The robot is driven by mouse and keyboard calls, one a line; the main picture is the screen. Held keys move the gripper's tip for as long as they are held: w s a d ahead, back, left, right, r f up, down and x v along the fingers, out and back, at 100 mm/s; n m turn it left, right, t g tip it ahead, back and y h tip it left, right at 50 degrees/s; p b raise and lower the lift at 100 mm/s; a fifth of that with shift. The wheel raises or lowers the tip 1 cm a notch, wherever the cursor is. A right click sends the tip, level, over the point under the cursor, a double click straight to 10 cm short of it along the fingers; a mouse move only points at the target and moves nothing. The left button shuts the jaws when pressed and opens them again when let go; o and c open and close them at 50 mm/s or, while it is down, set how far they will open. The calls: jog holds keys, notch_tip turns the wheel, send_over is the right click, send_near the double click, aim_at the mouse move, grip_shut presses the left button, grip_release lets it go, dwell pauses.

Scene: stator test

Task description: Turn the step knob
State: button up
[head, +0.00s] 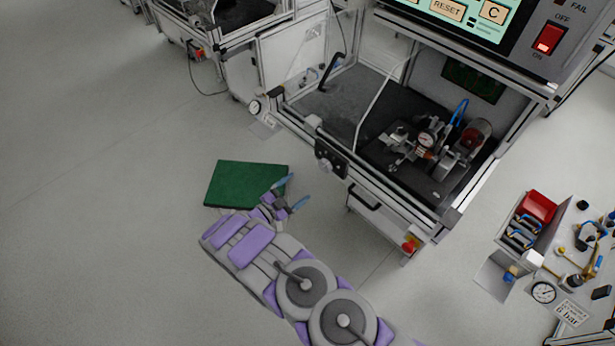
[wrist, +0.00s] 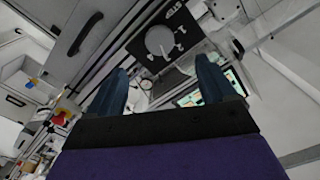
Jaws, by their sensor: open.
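The step knob (wrist: 159,41) is a pale round knob on a black plate marked STEP, ahead of my gripper in the wrist view. In the head view, its black plate (head: 331,158) is on the front frame of the test bench. My gripper (head: 290,192) is to the lower left of that plate and apart from it. In the wrist view my gripper (wrist: 160,78) has its two blue fingers spread with nothing between them. The knob appears beyond the fingertips, roughly between them, and is not touched.
The bench (head: 388,212) holds a fixture with a gauge (head: 426,139) and a red-faced part. A green panel (head: 240,186) shows beyond my gripper. A side table with a red box (head: 537,206) stands at right. The grey floor at left is clear.

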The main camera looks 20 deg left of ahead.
jog(key=v, duration=0.6)
jog(key=shift+f+p, duration=0.1)
jog(key=shift+p, duration=0.25)
jog(key=shift+w, duration=0.1)
